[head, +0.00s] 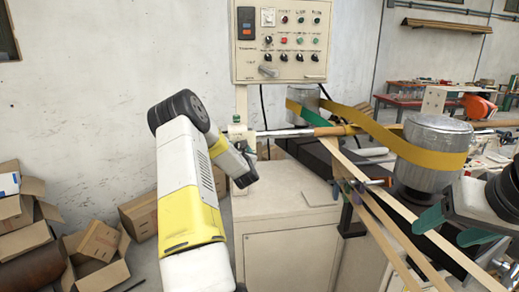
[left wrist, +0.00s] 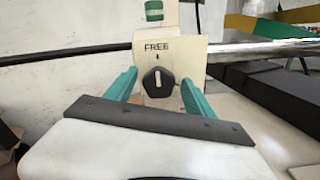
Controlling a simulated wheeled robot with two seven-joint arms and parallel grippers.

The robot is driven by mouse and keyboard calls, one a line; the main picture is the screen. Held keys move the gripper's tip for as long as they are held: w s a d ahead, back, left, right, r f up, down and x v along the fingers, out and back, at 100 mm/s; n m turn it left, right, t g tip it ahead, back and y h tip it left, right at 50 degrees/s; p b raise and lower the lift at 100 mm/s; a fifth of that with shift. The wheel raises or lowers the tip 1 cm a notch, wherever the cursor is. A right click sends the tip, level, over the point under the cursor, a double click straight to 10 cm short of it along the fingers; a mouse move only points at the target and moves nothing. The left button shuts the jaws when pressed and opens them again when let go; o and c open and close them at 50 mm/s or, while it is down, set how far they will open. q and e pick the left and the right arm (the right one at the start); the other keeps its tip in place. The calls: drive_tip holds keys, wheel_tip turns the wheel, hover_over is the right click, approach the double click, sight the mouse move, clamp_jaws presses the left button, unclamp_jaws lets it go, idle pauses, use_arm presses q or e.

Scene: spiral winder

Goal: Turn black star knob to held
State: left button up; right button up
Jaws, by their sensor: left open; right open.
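The black star knob (left wrist: 158,82) is on a cream block (left wrist: 188,58) in the left wrist view. The word FREE is printed above it, and its white pointer line stands upright towards that word. My left gripper (left wrist: 159,77) is open, with one teal finger on each side of the knob. Gaps show between fingers and knob, so it is not gripped. In the head view my left gripper (head: 246,165) is at the machine's post, and the knob cannot be made out. My right gripper (head: 452,227) is open at the right, in front of a metal drum (head: 437,137).
A control panel (head: 283,42) with several buttons is above the post. A metal bar (left wrist: 255,48) runs right from the block, and a dark rod (left wrist: 70,54) runs left. Yellow belting (head: 375,130) loops around the drums. Cardboard boxes (head: 98,242) lie at lower left.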

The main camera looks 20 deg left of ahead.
use_arm(q)
clamp_jaws()
drive_tip(key=shift+m, duration=0.3)
drive_tip(key=m, duration=0.7)
drive_tip(key=f+m, duration=0.1)
drive_tip(key=m, duration=1.5)
drive_tip(key=shift+w+d+f, duration=0.1)
drive_tip(key=shift+f, duration=0.05)
idle(0.5)
